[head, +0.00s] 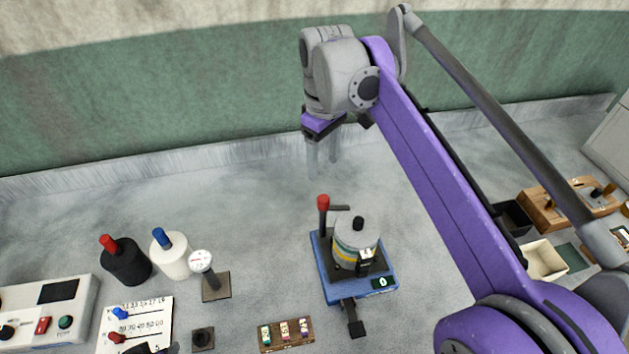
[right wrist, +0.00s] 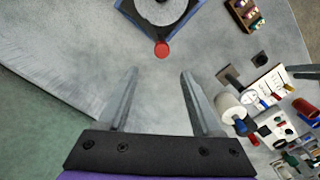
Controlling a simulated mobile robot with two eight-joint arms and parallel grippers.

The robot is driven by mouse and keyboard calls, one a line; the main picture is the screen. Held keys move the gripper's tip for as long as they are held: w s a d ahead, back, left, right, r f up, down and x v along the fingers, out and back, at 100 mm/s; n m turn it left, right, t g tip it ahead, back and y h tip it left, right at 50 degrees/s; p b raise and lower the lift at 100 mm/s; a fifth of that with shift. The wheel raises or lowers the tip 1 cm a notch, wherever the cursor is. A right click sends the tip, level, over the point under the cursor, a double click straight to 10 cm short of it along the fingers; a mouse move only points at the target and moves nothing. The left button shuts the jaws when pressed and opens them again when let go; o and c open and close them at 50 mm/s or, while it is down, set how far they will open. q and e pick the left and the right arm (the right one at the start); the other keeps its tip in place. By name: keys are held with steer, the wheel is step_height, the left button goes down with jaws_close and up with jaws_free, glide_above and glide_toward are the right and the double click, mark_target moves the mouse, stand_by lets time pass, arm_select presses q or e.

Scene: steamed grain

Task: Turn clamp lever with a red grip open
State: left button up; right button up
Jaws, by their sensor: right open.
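The clamp lever's red grip (head: 323,201) stands upright on a dark stem at the back left corner of a blue-based device (head: 316,262). A grey round vessel with a black knob (head: 358,238) sits on that device. In the right wrist view the red grip (right wrist: 162,49) lies ahead of the fingertips, between their lines, with the blue base (right wrist: 128,8) beyond it. My right gripper (head: 322,165) points down above and behind the red grip, open and empty; its two fingers also show in the right wrist view (right wrist: 158,75).
A black bottle with a red cap (head: 125,262), a white bottle with a blue cap (head: 171,256) and a dial gauge (head: 203,263) stand left of the device. A small wooden tray (head: 286,335) lies in front. The counter behind the device is clear.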

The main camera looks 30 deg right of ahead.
mark_target(324, 198)
steer(key=f, duration=1)
steer(key=shift+s+f+b, duration=0.2)
steer(key=shift+s+b, duration=0.15)
steer(key=shift+s, duration=0.05)
jaws_close()
